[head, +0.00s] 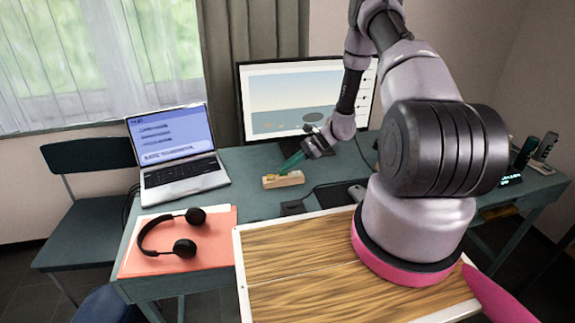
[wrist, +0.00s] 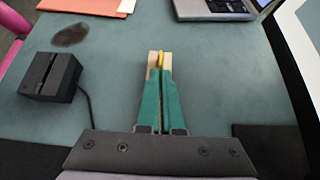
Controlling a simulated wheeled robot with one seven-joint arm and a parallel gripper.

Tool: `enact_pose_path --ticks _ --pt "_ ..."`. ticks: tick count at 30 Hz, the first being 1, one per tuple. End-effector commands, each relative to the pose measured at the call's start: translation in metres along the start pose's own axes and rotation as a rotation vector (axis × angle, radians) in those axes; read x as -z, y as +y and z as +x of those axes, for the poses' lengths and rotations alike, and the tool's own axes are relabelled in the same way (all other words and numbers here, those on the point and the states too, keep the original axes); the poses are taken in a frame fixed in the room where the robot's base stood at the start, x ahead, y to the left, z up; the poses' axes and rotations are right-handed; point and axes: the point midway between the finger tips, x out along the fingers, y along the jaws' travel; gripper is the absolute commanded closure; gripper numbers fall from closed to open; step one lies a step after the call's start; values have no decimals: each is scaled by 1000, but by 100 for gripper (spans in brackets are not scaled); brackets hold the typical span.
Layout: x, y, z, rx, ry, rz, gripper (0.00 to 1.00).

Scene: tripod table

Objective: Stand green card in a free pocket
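A small pale wooden block (head: 283,181) sits on the teal table, left of the monitor's foot. Its far end shows in the wrist view (wrist: 168,61), beyond the fingertips, with a narrow yellow piece (wrist: 161,59) on it. My gripper (head: 284,172) reaches down to the block from the right, its teal fingers (wrist: 161,76) close together over it. Only a thin gap shows between the fingers. A small green patch shows at the block's top in the head view. I cannot tell whether it is the green card or a fingertip. The pockets are mostly hidden.
A laptop (head: 178,155) stands left of the block, and headphones (head: 172,235) lie on a coral folder (head: 135,261). A monitor (head: 290,95) stands behind. A black box (wrist: 50,76) with a cable is near the block. Some tabletop around the block is clear.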

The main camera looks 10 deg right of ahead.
Motion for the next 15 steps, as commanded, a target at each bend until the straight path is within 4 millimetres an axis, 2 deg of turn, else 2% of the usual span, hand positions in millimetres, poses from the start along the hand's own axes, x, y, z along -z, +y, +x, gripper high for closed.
enact_pose_path --ticks 15 --pt "11 0 8 0 0 0 100"
